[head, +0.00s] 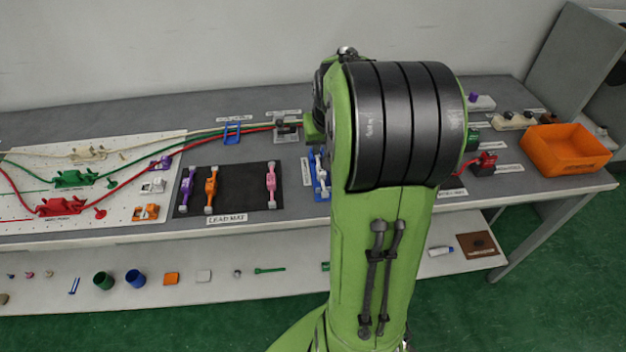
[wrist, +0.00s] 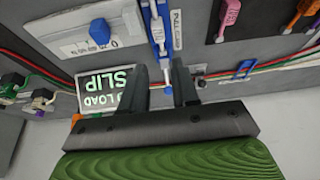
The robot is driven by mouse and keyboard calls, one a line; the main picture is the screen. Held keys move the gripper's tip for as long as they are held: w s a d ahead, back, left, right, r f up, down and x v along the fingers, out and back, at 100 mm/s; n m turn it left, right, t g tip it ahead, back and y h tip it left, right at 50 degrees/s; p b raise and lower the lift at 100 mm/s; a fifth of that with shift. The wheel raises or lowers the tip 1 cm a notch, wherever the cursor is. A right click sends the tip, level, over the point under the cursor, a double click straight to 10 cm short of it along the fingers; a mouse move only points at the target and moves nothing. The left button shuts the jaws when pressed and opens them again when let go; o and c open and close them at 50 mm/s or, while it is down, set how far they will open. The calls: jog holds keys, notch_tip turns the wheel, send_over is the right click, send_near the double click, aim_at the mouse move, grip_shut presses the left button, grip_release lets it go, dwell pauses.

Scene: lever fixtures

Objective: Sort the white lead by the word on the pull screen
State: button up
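My gripper (wrist: 163,82) is open in the wrist view, its two dark fingers apart. A blue pull clamp (wrist: 155,17) with a slim white piece along it, seemingly the white lead (wrist: 158,36), runs down toward the gap between the fingers. I cannot tell how far its end lies between them; no finger visibly grips it. In the head view the blue and white clamp (head: 320,180) shows partly behind my arm, which hides my gripper.
The lead mat (head: 240,182) holds purple, orange and pink leads. A white board (head: 110,185) with red, green and cream fixtures lies left. An orange bin (head: 565,150) stands at the right end. Cables run along the back. The lower shelf (head: 220,293) holds several small items.

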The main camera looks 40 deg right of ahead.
aim_at(321, 173)
jog(key=b+x, duration=0.4)
jog(key=x, duration=0.9)
jog(key=shift+d+f, duration=0.1)
jog(key=shift+f, duration=0.2)
jog(key=shift+r, duration=0.1)
grip_shut()
